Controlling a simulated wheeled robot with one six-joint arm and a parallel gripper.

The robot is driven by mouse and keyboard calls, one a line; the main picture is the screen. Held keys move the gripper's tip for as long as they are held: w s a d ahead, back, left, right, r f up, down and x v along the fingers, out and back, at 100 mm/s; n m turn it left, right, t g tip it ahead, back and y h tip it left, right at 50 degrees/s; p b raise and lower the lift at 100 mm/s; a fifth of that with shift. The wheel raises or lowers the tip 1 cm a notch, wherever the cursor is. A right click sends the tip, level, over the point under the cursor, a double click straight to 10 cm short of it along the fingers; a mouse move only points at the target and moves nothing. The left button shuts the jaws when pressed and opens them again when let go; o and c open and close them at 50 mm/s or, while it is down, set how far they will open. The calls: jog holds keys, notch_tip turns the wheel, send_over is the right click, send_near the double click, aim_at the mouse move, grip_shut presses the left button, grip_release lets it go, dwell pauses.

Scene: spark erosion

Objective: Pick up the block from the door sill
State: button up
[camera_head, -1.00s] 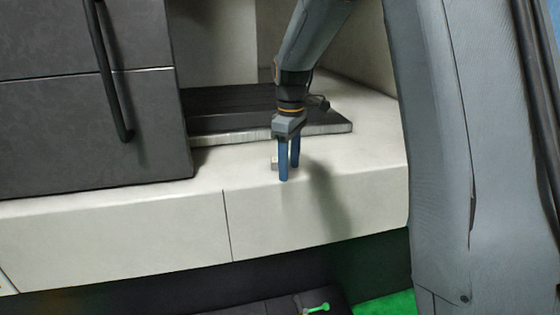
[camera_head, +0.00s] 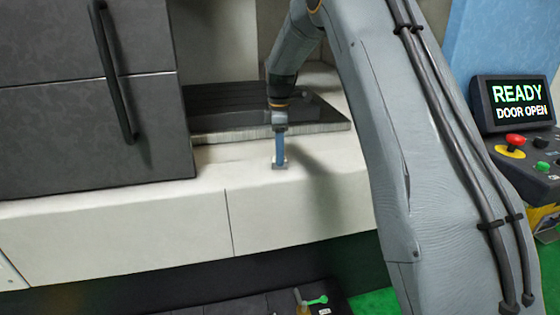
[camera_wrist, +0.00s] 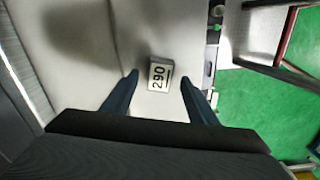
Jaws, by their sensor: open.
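The block (camera_wrist: 160,76) is a small light grey piece with a dark-printed "2.90" on its face. It lies on the pale door sill (camera_head: 300,205), and in the wrist view it shows between and just beyond the two fingertips. In the head view only a little of the block (camera_head: 282,166) shows around the blue fingers. My gripper (camera_head: 279,164) points down over the sill at the block. In the wrist view my gripper (camera_wrist: 159,82) is open, with its dark blue fingers apart on either side of the block. I cannot tell whether a finger touches it.
A dark machine door (camera_head: 85,130) with a bar handle stands left. A dark ribbed plate (camera_head: 230,112) lies behind the sill. A control panel (camera_head: 515,104) reading "READY DOOR OPEN" is at right. Green floor (camera_wrist: 255,100) lies beyond the sill's edge.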

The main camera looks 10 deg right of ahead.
jog(key=shift+f, duration=1.05)
jog(key=shift+r, duration=0.1)
grip_shut()
